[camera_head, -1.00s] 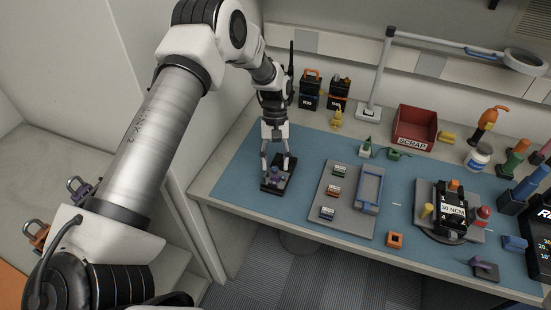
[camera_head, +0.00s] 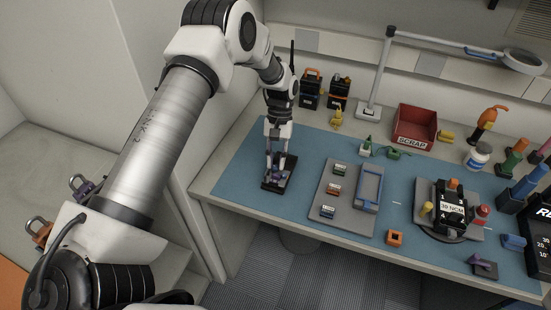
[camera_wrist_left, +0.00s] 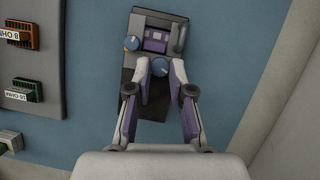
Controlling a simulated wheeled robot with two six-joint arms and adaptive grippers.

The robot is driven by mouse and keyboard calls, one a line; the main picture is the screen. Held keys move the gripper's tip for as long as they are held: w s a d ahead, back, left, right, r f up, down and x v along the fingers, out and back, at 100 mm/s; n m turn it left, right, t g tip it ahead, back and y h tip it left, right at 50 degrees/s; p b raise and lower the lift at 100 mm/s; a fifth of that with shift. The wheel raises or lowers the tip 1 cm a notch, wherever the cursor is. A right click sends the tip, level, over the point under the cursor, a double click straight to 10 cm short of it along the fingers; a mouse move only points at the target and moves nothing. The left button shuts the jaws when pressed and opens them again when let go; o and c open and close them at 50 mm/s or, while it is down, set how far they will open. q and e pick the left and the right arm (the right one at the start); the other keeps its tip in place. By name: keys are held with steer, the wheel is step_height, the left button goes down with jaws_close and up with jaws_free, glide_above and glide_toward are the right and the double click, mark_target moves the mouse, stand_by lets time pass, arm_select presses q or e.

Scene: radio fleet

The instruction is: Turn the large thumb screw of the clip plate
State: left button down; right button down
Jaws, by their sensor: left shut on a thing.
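The clip plate (camera_head: 288,178) is a dark block at the left end of the blue mat. In the left wrist view the clip plate (camera_wrist_left: 150,20) carries a purple part in a recess, a dark upright piece at its right, and two blue round knobs. One knob with an orange mark (camera_wrist_left: 131,43) is at the left. The other, which looks like the large thumb screw (camera_wrist_left: 160,68), is between my left fingertips. My left gripper (camera_head: 276,180) reaches down over the plate; in the wrist view my left gripper (camera_wrist_left: 161,64) is shut on this knob. My right gripper is not in view.
A grey tray (camera_head: 348,211) with several small labelled parts lies right of the plate. Behind stand a black radio with an orange handle (camera_head: 311,90) and a yellow figure-like item (camera_head: 337,117). Bare mat surrounds the plate's left and front.

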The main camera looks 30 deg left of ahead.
arm_select(q)
steer(key=shift+d+m+y, duration=0.15)
steer(key=shift+m+y, duration=0.35)
steer(key=shift+m, duration=0.8)
steer(key=shift+d+m+y, duration=0.1)
steer(key=shift+m+y, duration=0.4)
steer(key=shift+m, duration=0.8)
steer(key=shift+f+p, duration=0.1)
steer(key=shift+p, duration=0.2)
steer(key=c, duration=1)
jaws_free()
steer(key=shift+w+g, duration=0.1)
steer(key=shift+g, duration=0.2)
steer(key=shift+c, duration=0.2)
